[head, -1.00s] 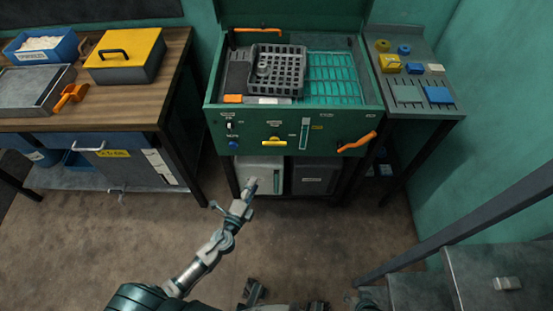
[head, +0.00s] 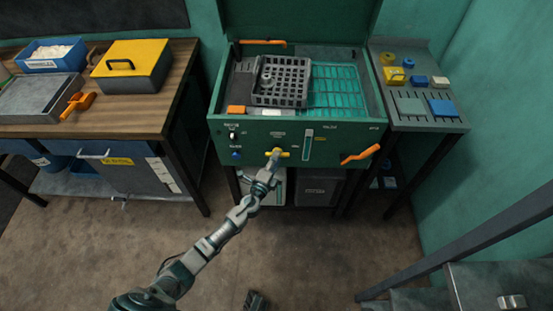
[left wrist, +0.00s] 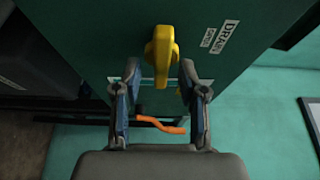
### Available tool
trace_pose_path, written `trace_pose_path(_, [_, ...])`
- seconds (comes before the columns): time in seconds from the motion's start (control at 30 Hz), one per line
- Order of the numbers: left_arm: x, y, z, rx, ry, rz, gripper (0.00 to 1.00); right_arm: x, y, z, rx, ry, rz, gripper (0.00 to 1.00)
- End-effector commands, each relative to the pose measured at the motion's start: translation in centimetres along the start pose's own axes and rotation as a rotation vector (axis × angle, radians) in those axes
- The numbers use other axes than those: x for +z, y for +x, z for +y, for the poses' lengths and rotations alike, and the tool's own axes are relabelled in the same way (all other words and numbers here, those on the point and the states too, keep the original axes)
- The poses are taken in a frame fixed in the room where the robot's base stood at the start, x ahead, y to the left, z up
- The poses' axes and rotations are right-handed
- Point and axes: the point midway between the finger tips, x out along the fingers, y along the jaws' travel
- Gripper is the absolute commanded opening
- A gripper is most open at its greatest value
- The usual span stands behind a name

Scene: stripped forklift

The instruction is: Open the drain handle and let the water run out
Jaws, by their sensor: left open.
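The yellow drain handle (head: 283,154) is on the front panel of the green machine (head: 350,150). In the left wrist view the handle (left wrist: 162,55) shows large, beside a white label reading DRAIN (left wrist: 222,36). My left gripper (head: 273,162) is in front of the panel at the handle and covers part of it in the head view. In the left wrist view my left gripper (left wrist: 160,75) is open, with one finger on each side of the handle's near end. I cannot tell whether a finger touches it. No water shows.
An orange lever (head: 360,154) sticks out from the panel's right side. A dark basket (head: 281,82) is in the machine's open top. A grey bin (head: 318,188) stands under it. A wooden bench (head: 130,112) is left, a side table (head: 430,112) right.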

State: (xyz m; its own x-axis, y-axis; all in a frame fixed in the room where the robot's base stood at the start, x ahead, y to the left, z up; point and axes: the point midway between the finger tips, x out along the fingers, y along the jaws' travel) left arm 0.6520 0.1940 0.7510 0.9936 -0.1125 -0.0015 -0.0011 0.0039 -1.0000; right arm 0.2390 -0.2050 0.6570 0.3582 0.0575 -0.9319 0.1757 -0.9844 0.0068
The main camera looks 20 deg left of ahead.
Motion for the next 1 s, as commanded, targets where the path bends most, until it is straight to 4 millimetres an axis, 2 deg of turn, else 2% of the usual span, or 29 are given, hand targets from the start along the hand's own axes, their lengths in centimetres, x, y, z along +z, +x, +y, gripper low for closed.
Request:
trace_pose_path(0.33, [0.01, 0.51, -0.02, 0.0, 0.0, 0.0, 0.42, -0.44, 0.13, -0.08, -0.002, 0.001, 0.016, 0.46])
trace_pose_path(0.37, [0.0, 0.51, -0.02, 0.0, 0.0, 0.0, 0.37, -0.46, 0.13, -0.06, -0.002, 0.001, 0.016, 0.46])
trace_pose_path(0.5, [-0.02, 0.51, 0.02, 0.001, 0.0, 0.0, 0.02, -0.47, 0.13, -0.05, -0.001, 0.001, 0.016, 0.46])
trace_pose_path(0.53, [-0.04, 0.52, 0.04, 0.001, 0.0, 0.0, 0.0, -0.48, 0.12, -0.05, -0.001, 0.001, 0.017, 0.46])
trace_pose_path(1.0, [-0.16, 0.63, -0.02, 0.004, 0.004, 0.004, 0.0, -0.29, -0.06, 0.01, 0.0, 0.001, 0.004, 0.46])
